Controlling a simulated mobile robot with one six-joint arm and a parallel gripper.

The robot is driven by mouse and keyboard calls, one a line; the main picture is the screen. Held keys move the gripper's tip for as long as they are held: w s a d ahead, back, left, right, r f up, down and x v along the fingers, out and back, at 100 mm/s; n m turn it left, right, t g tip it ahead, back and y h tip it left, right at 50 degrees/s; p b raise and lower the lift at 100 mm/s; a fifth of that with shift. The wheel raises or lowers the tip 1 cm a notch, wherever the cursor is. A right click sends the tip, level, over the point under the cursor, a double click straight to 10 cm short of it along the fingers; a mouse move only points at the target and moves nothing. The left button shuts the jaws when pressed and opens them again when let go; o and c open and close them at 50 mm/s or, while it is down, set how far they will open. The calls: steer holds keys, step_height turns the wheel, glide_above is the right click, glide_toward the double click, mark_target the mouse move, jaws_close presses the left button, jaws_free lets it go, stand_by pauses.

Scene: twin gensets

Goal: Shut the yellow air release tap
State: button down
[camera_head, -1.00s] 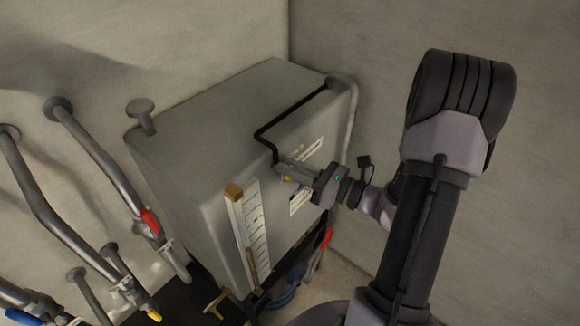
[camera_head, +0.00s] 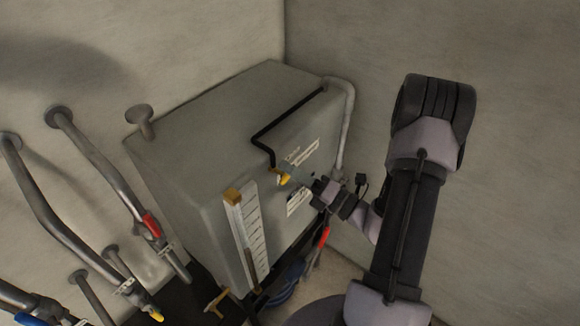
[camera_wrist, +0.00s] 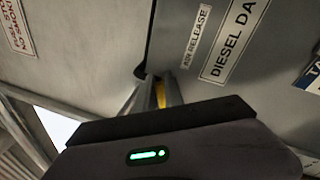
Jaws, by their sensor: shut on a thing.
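The yellow air release tap (camera_head: 284,179) sits at the lower end of a thin black pipe (camera_head: 258,135) on the front of the grey tank (camera_head: 200,120). My gripper (camera_head: 296,180) reaches in from the right, its fingers at the tap. In the wrist view my gripper (camera_wrist: 158,95) is shut on the yellow tap (camera_wrist: 162,90), which shows as a strip between the fingers. The rest of the tap is hidden by the fingers and gripper body. An "AIR RELEASE" label (camera_wrist: 196,37) is just right of the pipe.
A white level gauge (camera_head: 247,230) stands left of the tap. A grey pipe (camera_head: 347,120) runs down the tank's right side. Pipes with red (camera_head: 151,224), yellow and blue handles are at left. A bare wall (camera_head: 510,130) is at right.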

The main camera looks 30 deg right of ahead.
steer(key=m, duration=0.2)
steer(key=m+p, duration=0.1)
steer(key=m, duration=0.1)
steer(key=m+h, duration=0.1)
steer(key=shift+f+m+t+p, duration=0.3)
steer(key=shift+f+m+p, duration=0.05)
steer(key=shift+f+m, duration=0.05)
steer(key=shift+m, duration=0.3)
steer(key=c, duration=1.5)
jaws_free()
steer(key=shift+o, duration=0.2)
steer(key=b+v, duration=0.2)
steer(key=v, duration=1.5)
steer(key=shift+s, duration=0.3)
steer(key=shift+f, duration=0.1)
